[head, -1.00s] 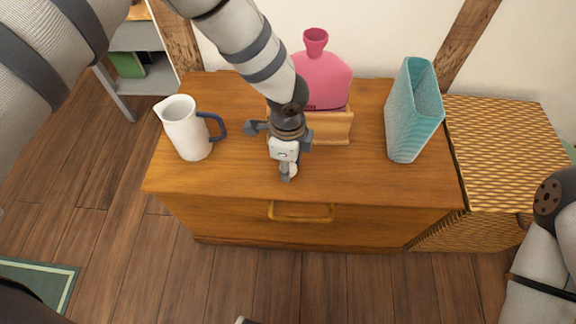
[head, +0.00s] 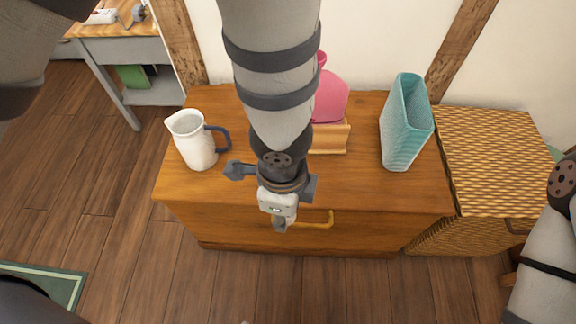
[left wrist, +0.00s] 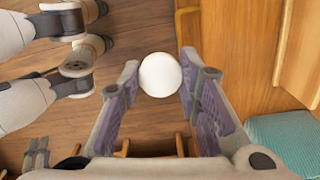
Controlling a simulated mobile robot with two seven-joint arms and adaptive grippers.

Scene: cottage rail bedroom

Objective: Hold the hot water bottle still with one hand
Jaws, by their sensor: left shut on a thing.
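The pink hot water bottle (head: 332,97) stands upright in a wooden holder (head: 330,139) at the back of the dresser top. My left forearm hides its left part in the head view. My left gripper (head: 280,222) is in front of and below the bottle, over the dresser's front edge, and apart from it. In the left wrist view my left gripper (left wrist: 160,78) is shut on a white round thing (left wrist: 160,75). My right arm is at the right edge of the head view. Two finger-like parts at the lower left of the wrist view may be my right gripper (left wrist: 36,158); their state is unclear.
A white pitcher (head: 194,140) with a blue handle stands left on the dresser (head: 240,185). A teal vase (head: 406,125) stands right, and also shows in the left wrist view (left wrist: 290,140). A wicker chest (head: 495,160) is beside the dresser. Wooden floor is clear in front.

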